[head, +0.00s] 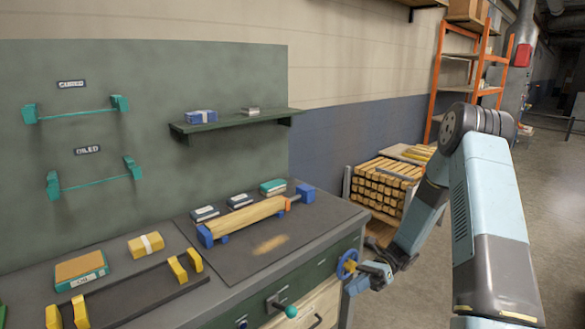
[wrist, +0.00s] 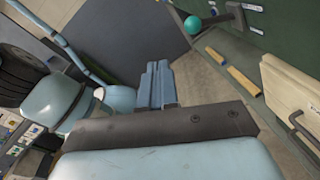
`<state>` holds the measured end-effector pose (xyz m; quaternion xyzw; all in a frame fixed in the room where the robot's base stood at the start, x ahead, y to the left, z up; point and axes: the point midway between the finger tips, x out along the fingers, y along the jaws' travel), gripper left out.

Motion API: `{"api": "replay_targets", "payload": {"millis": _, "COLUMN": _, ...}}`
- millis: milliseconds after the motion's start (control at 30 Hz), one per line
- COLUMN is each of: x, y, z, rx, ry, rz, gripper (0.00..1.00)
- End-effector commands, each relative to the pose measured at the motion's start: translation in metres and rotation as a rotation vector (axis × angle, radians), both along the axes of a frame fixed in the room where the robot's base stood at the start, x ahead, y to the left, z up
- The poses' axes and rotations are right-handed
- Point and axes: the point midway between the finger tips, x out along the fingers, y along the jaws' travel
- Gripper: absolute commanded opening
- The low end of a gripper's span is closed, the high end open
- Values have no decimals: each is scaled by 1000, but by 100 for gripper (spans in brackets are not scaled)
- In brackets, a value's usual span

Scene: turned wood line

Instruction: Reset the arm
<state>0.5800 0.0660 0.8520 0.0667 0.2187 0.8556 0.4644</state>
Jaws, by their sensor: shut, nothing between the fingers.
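My arm shows at the right of the head view, bent down toward the front right corner of the bench. My gripper (head: 354,287) is low beside that corner, close to a blue handwheel (head: 347,264); I cannot tell whether they touch. In the wrist view my gripper (wrist: 157,68) has its fingers together with nothing between them, above open floor. Nothing is held.
The bench (head: 232,292) carries a wooden spindle (head: 245,219) between blue supports, yellow blocks and small boxes. A teal knob (head: 291,312) sticks out of its front. Stacked wood (head: 385,187) and an orange rack (head: 437,80) stand behind. Floor at right is clear.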

Motion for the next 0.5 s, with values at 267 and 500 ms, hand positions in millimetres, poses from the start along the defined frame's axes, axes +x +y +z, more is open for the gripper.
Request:
{"api": "replay_targets", "payload": {"millis": 267, "x": -11, "y": -5, "z": 51, "rx": -107, "ry": -256, "rz": 112, "gripper": 0}}
{"api": "replay_targets", "payload": {"millis": 500, "x": -25, "y": -10, "z": 91, "rx": -188, "ry": -472, "rz": 212, "gripper": 0}}
